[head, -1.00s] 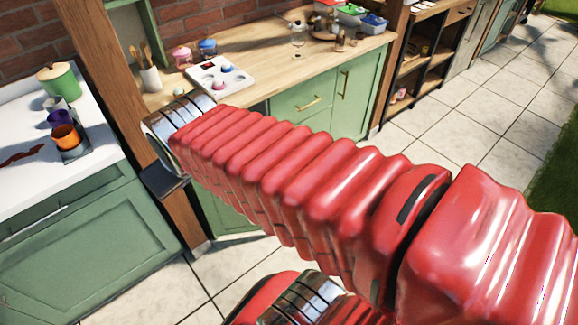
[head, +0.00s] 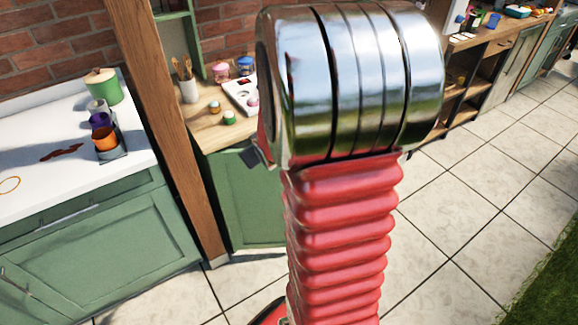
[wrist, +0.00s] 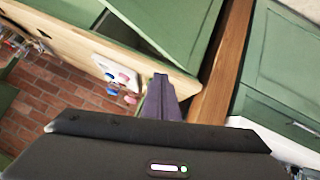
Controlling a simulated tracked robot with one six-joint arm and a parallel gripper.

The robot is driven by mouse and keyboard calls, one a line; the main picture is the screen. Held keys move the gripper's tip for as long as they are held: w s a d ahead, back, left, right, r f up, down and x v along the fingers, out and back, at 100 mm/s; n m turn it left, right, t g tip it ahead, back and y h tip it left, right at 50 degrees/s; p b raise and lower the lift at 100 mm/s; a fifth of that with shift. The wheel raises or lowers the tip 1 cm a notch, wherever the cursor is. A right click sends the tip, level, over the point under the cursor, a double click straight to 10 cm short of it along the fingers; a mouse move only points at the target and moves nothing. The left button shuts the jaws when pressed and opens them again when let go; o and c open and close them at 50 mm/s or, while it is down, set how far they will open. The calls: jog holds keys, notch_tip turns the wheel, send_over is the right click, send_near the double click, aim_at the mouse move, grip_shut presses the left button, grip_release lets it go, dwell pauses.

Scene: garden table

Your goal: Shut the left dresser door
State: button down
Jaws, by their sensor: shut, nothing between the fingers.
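The dresser is green with a wooden top (head: 210,128). Its left door (head: 247,205) shows beside the wooden post, partly covered by my arm. The door's lower edge slants away from the line of the dresser front, so it looks partly open; how far I cannot tell. In the wrist view the green door panel (wrist: 175,28) lies beyond my fingers, beside the wooden top's edge. My gripper (wrist: 161,80) is shut and empty. In the head view its dark tip (head: 257,157) shows left of my arm, in front of the dresser's upper left corner. Contact with the door cannot be told.
A wooden post (head: 165,120) stands left of the dresser. Left of it is a white-topped green cabinet (head: 90,245) with cups (head: 103,135). A white tray (head: 238,92), jars and a utensil pot (head: 188,90) stand on the dresser. Tiled floor (head: 440,250) is clear at right.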

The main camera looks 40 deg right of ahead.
jog(key=s+d+f+t, duration=0.2)
jog(key=d+f, duration=0.4)
jog(key=f, duration=0.2)
jog(key=s+d+f+t, duration=0.1)
jog(key=s+d+f, duration=0.2)
jog(key=d+f, duration=0.5)
jog(key=s+a+f+m+t+h, duration=0.1)
jog(key=s+f+m+t+h, duration=0.2)
jog(key=s+f, duration=0.8)
jog(key=s+m+h, duration=0.1)
jog(key=s+m, duration=0.1)
jog(key=s, duration=0.2)
jog(key=shift+s+a+m+h, duration=0.2)
jog(key=shift+a+m+h, duration=0.1)
jog(key=shift+a+h, duration=0.1)
jog(key=shift+f+t, duration=0.1)
jog(key=shift+t, duration=0.2)
jog(key=x, duration=1.4)
